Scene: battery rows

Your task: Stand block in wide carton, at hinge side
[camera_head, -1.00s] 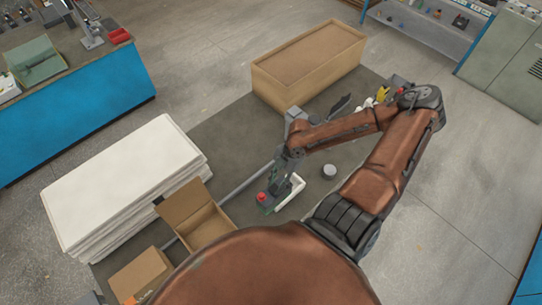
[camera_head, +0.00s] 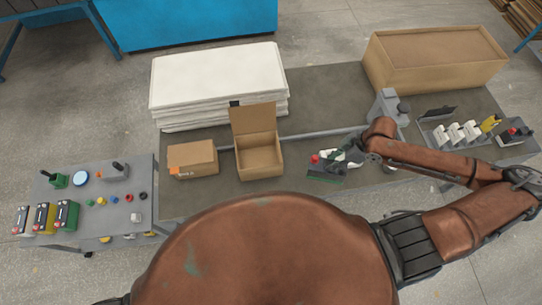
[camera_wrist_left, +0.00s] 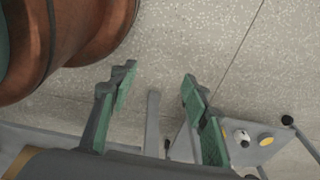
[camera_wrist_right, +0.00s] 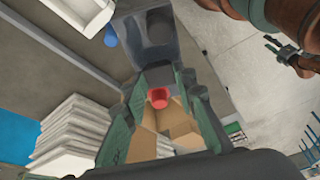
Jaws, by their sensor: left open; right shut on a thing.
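The open carton (camera_head: 260,164) stands on the grey table, its lid (camera_head: 253,117) raised at the far side. Its inside looks empty from the head. My right gripper (camera_head: 325,168) is to the right of the carton, apart from it. It is shut on the block, of which a red part (camera_head: 315,158) shows in the head view. In the right wrist view the red part (camera_wrist_right: 158,98) is between the green fingers, with the carton (camera_wrist_right: 175,122) beyond; the block's full shape is hidden. My left gripper (camera_wrist_left: 158,78) is open and empty above the floor, outside the head view.
A closed carton (camera_head: 192,160) with an orange label stands just left of the open one. A white stack (camera_head: 215,80) lies behind. A large box (camera_head: 435,60) stands at the back right. A side table (camera_head: 100,205) holds batteries and small parts.

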